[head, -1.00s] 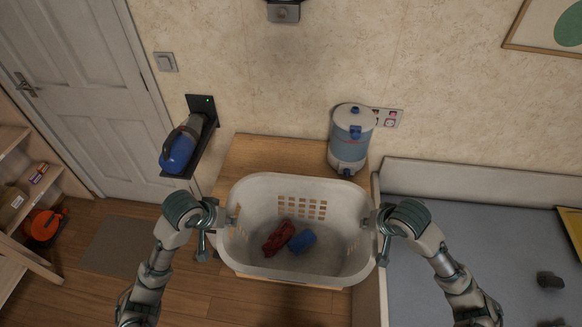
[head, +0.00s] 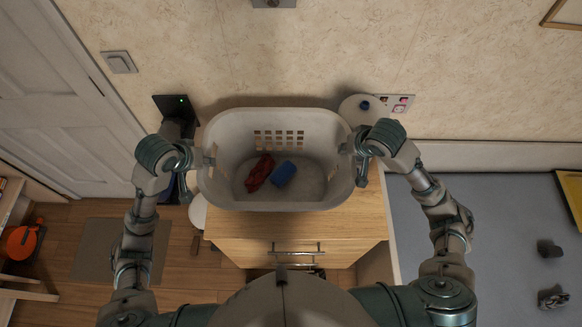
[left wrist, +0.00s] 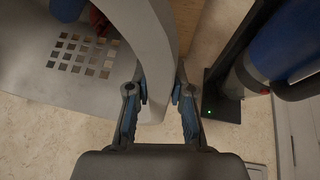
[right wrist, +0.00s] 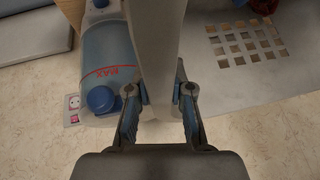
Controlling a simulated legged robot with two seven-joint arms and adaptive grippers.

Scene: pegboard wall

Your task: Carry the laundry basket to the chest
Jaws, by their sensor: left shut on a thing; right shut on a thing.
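The white laundry basket (head: 275,200) is in the middle of the head view, upright, with a red cloth item (head: 259,172) and a blue one (head: 284,173) inside. It is over the top of the wooden chest (head: 300,227); I cannot tell whether it touches the top. My left gripper (head: 207,160) is shut on the basket's left rim, and the left wrist view shows that rim (left wrist: 160,50) between the fingers. My right gripper (head: 348,150) is shut on the right rim, which also shows in the right wrist view (right wrist: 155,50).
A canister (head: 362,108) stands behind the basket's right corner, partly hidden, close to my right gripper. A dark wall bracket (head: 178,108) holding a blue device is close to my left gripper. A grey bed-like surface (head: 500,220) is right of the chest. A door is at left.

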